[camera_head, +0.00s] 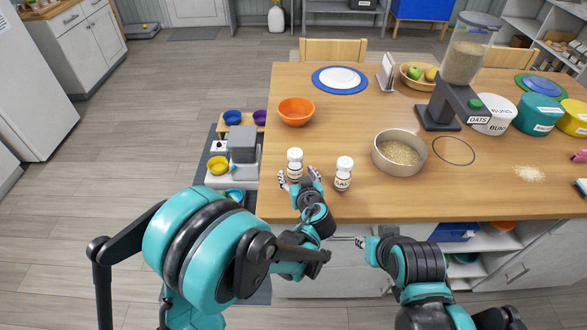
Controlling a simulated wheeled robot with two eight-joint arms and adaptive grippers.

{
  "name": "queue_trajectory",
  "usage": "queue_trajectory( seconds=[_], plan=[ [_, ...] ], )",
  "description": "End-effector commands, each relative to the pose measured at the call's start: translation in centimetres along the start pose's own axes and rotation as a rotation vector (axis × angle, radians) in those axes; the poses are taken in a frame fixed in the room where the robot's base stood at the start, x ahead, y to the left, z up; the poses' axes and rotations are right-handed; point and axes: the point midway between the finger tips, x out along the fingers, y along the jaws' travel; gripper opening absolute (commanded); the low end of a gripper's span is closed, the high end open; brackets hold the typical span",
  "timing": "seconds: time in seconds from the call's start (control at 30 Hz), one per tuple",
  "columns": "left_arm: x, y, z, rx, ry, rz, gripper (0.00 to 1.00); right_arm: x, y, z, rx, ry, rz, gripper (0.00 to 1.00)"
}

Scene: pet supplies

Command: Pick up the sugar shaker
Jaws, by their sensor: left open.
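Two small white-capped shakers stand upright near the front left of the table: a left shaker (294,160) and a right shaker (344,170). Both have dark label print too small to read surely, so I cannot tell which is the sugar shaker. My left gripper (299,180) is open at the left shaker, with its fingertips on either side of the shaker's lower part. Whether they touch it is unclear, and the shaker's base is partly hidden. The right shaker stands just right of that gripper. My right gripper (361,242) is in front of the table's front edge, away from both shakers.
The wooden table (340,110) also holds an orange bowl (296,111) behind the shakers and a grain-filled bowl (398,153) to their right. A grain dispenser (463,70) stands farther back. The table between the orange bowl and grain bowl is clear.

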Motion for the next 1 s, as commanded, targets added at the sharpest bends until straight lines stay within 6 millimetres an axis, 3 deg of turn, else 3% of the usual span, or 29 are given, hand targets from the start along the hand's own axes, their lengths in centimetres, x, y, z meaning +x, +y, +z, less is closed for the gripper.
queue_trajectory(
  seconds=[0.17,0.4,0.47,0.63,1.0],
  plan=[
    [2.9,-0.1,0.3,0.000,0.000,-0.002,0.66,1.0,0.0,0.7,0.000,0.000,0.000,0.29],
    [3.1,-0.1,0.1,0.000,0.000,0.000,0.66,0.9,0.0,0.7,0.000,0.000,0.000,0.29],
    [3.1,-0.1,0.1,0.000,0.000,0.000,0.53,0.9,0.0,0.7,0.000,0.000,0.000,0.29],
    [3.1,-0.1,0.1,0.000,0.000,0.000,0.08,0.9,0.0,0.7,0.000,0.000,0.000,0.29],
    [2.8,-0.1,-0.8,0.000,0.000,0.000,0.06,0.6,0.0,0.4,0.000,0.000,0.000,0.29]
  ],
)
